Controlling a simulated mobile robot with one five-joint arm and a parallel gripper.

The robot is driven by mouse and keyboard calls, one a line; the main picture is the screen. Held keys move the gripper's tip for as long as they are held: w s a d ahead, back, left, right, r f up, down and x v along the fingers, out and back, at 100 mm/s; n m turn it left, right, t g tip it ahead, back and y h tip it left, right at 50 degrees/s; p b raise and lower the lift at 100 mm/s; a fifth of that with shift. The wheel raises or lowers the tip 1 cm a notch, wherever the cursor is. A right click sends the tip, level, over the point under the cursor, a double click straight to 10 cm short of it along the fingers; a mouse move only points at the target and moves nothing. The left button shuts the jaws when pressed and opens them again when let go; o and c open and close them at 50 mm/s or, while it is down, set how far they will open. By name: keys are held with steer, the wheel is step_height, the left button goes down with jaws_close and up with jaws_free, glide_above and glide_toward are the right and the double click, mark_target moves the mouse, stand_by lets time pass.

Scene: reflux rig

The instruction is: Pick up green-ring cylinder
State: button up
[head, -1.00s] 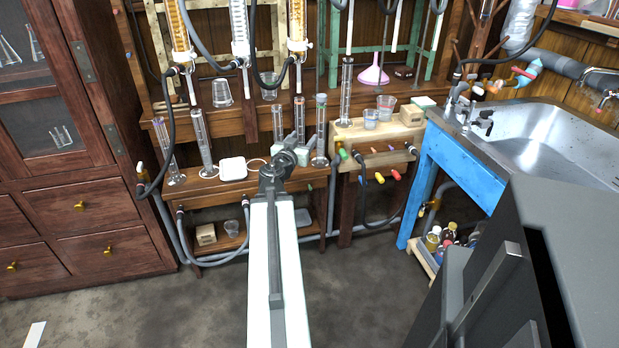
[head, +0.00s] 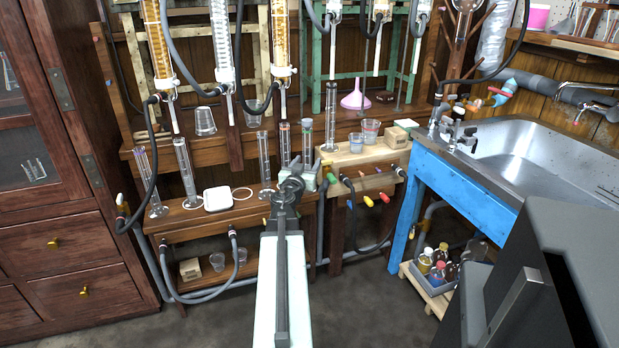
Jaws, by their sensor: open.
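Several clear graduated cylinders stand on the wooden bench; I cannot tell for sure which one has the green ring. One with a bluish top (head: 307,138) and one with an orange-tinted top (head: 285,143) stand just behind my gripper (head: 297,180). Another cylinder (head: 263,160) stands just left of them. Two more, a leaning one (head: 151,185) and an upright one (head: 186,172), stand at the left, and a tall one (head: 330,115) stands further right. My gripper is open at the bench's right end, seen from behind, and hides the bases of the nearest cylinders. It appears to hold nothing.
A white square device (head: 217,199) with a cable lies on the bench. Hoses and glass columns hang above. A wooden box with coloured knobs (head: 366,182) is right of my gripper, then the blue-framed sink (head: 450,180). Bottles (head: 438,265) stand below. The floor in front is clear.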

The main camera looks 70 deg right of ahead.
mark_target(306, 159)
steer(key=d, duration=0.2)
steer(key=w+d, duration=0.1)
steer(key=d, duration=0.1)
steer(key=shift+d, duration=0.1)
steer(key=shift+w, duration=0.15)
steer(key=shift+a, duration=0.2)
jaws_close()
stand_by(0.8)
